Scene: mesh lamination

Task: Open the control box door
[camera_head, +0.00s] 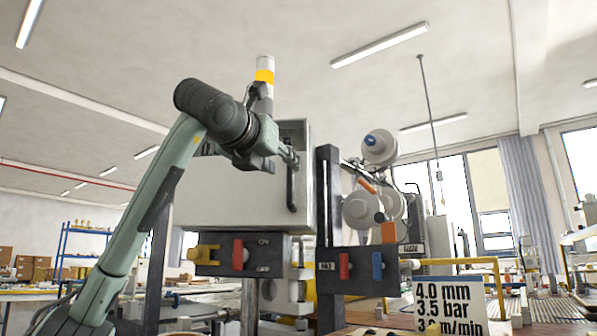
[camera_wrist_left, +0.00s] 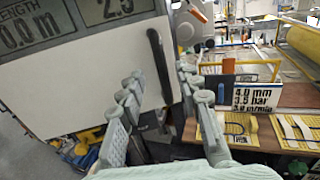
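The control box (camera_head: 235,190) is a pale box on a post in the middle of the head view. Its door (camera_wrist_left: 85,80) fills the upper left of the left wrist view, with numeric displays along the top. The door looks flush with the box. A black vertical handle (camera_head: 291,188) is on the door; it also shows in the left wrist view (camera_wrist_left: 159,65). My left gripper (camera_wrist_left: 160,82) is open, with its fingers on either side of the handle in that view. I cannot tell whether they touch it. My right gripper is not in view.
Below the box is a dark panel with a yellow knob (camera_head: 204,254) and a red switch (camera_head: 238,254). A dark post (camera_head: 328,230) and rollers (camera_head: 365,210) stand to the right. A sign with numbers (camera_head: 450,305) is at the lower right.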

